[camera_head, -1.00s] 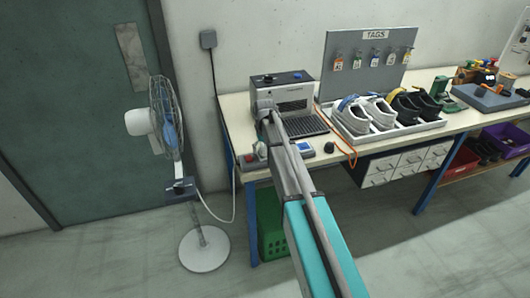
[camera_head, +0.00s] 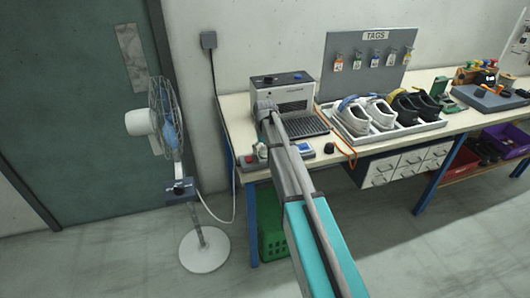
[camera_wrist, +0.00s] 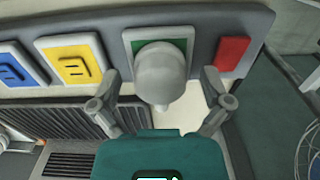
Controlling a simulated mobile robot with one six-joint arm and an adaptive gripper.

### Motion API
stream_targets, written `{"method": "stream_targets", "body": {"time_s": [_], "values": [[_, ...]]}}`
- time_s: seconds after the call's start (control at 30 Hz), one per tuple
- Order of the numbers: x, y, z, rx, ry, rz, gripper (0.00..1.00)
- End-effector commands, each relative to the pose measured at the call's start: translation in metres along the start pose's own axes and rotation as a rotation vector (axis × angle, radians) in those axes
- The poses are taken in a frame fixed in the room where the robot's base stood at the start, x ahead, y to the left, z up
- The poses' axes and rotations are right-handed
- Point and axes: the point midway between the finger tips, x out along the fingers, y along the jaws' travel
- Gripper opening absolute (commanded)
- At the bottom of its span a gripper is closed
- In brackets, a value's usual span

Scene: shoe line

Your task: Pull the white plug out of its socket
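The white plug (camera_wrist: 162,72) sits in the green socket (camera_wrist: 131,38) of a grey power strip (camera_wrist: 108,22) in the wrist view. Its cord end points down in the picture. My gripper (camera_wrist: 160,92) is open, with one finger on the left and one on the right of the plug. Gaps show between the fingers and the plug, so neither appears to touch it. In the head view the strip (camera_head: 318,151) lies at the bench's front left corner. My arm hides its middle there, including the plug and the fingertips.
The strip also has a yellow socket (camera_wrist: 71,62), a blue socket (camera_wrist: 15,68) and a red switch (camera_wrist: 233,53). A fan (camera_head: 169,125) stands left of the bench. A shoe tray (camera_head: 401,131) is to the right.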

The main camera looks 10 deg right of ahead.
Motion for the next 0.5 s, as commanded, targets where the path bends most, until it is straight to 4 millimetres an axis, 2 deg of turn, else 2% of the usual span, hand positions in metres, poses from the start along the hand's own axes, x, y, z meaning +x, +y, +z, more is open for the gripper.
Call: {"method": "stream_targets", "body": {"time_s": [0.03, 0.07, 0.4, 0.5], "values": [[0.0000, 0.0000, 0.0000, 0.000, 0.000, 0.000, 0.86], [0.0000, 0.0000, -0.0001, 0.000, 0.000, 0.000, 0.80], [0.0000, 0.0000, 0.0001, 0.000, 0.000, 0.000, 0.17], [0.0001, 0.0000, 0.0001, 0.000, 0.000, 0.000, 0.02]]}}
